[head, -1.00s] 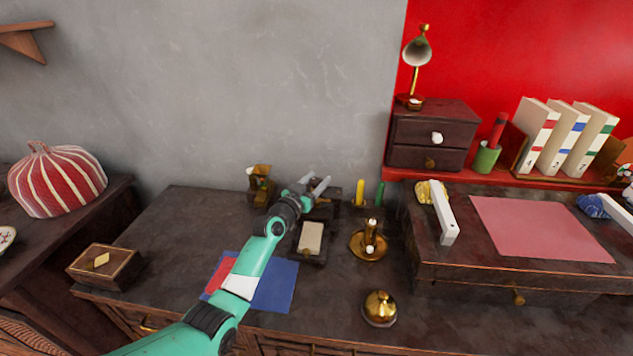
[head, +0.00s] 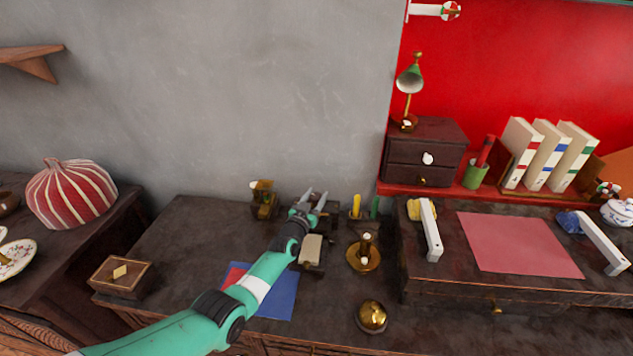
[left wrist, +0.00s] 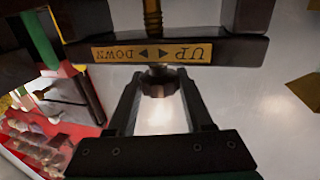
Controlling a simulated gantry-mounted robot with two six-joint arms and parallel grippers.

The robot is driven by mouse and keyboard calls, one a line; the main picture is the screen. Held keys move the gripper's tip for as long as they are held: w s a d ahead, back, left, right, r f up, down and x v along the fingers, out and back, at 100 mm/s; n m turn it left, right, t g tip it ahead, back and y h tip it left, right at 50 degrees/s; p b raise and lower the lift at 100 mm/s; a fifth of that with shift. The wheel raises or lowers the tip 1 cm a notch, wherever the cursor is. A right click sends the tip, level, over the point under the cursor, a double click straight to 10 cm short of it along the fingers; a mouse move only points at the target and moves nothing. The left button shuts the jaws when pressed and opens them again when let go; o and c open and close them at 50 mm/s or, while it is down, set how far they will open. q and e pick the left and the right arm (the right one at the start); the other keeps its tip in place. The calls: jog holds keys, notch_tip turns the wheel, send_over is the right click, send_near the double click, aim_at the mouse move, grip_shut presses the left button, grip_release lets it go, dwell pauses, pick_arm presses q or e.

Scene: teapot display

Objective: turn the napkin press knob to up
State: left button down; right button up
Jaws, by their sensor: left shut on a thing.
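The napkin press's dark crossbar (left wrist: 165,50) spans the left wrist view. Its brass plate reads UP and DOWN with arrows, upside down in this view. The dark, faceted knob (left wrist: 158,84) sits below the plate at the end of a threaded brass screw. My left gripper (left wrist: 160,88) is shut on the knob, one finger on each side. In the head view my left gripper (head: 313,198) is at the press (head: 322,212), whose upper part it partly hides. My right gripper is not in view.
A brass candlestick (head: 364,254) stands right of the press and a brass bell (head: 372,316) nearer the front. A brass-and-dark holder (head: 263,200) stands left. Yellow (head: 356,206) and green (head: 375,207) sticks are close on the right.

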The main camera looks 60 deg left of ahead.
pick_arm(q)
jog(key=shift+w+r+n+g+y+p, duration=0.15)
jog(key=shift+r+n+g+y+p, duration=0.25)
jog(key=shift+r+y+p, duration=0.15)
jog(key=shift+f+n+g+y, duration=0.1)
jog(key=shift+n+g+y, duration=0.2)
jog(key=shift+y, duration=0.05)
jog(key=shift+d+f+n+g+y+b, duration=0.1)
jog(key=shift+f+n+g+y+b, duration=0.05)
jog(key=shift+n+g+y+b, duration=0.2)
jog(key=n+g+y+b, duration=0.1)
jog(key=g+b, duration=0.1)
jog(key=b, duration=0.2)
jog(key=n+g+y+b, duration=0.1)
jog(key=n+g+b, duration=0.1)
jog(key=b, duration=0.2)
jog(key=n+g+y+b, duration=0.1)
jog(key=n+g+b, duration=0.1)
jog(key=g+b, duration=0.1)
jog(key=shift+s+f+y+b, duration=0.2)
jog(key=shift+f+y+b, duration=0.05)
jog(key=shift+b, duration=0.25)
jog(key=shift+r+n+g+b, duration=0.3)
jog(key=shift+g+b, duration=0.15)
jog(key=shift+b, duration=0.3)
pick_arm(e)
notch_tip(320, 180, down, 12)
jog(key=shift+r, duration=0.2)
pick_arm(q)
jog(key=shift+r, duration=0.1)
